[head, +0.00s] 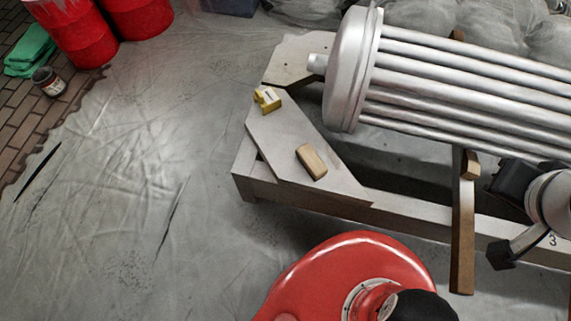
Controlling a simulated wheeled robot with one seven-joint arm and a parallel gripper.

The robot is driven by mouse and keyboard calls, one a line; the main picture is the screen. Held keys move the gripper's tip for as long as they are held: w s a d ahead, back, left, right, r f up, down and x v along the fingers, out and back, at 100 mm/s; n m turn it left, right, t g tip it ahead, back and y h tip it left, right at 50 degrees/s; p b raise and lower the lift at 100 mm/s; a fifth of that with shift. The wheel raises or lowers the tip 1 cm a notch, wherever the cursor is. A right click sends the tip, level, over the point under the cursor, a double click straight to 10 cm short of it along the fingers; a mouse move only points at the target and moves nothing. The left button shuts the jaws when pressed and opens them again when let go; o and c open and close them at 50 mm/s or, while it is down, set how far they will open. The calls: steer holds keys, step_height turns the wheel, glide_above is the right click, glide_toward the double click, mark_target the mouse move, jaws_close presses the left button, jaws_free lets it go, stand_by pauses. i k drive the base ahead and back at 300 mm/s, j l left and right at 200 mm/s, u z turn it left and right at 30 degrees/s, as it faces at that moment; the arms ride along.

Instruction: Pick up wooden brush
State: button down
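The likely wooden brush is a small tan wooden block with rounded edges (311,162).
A yellow item (267,99) lies on the same plate. A big ribbed metal cylinder (450,80) rests right of it. A wooden beam (462,235) crosses the frame. Red drums (85,35) stand at the upper left. The sheeted floor (120,180) at left is mostly clear.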

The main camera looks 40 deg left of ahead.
mark_target(312, 163)
steer(key=u, duration=1.6)
steer(key=z, duration=1.75)
steer(key=u, duration=1.75)
steer(key=j+z, duration=0.15)
steer(key=z, duration=0.3)
steer(key=j+z, duration=0.15)
steer(key=z, duration=0.3)
steer(key=j+z, duration=0.2)
steer(key=j, duration=0.35)
steer(key=j+z, duration=0.25)
steer(key=j, duration=0.25)
steer(key=k+j+z, duration=0.2)
steer(key=j, duration=0.35)
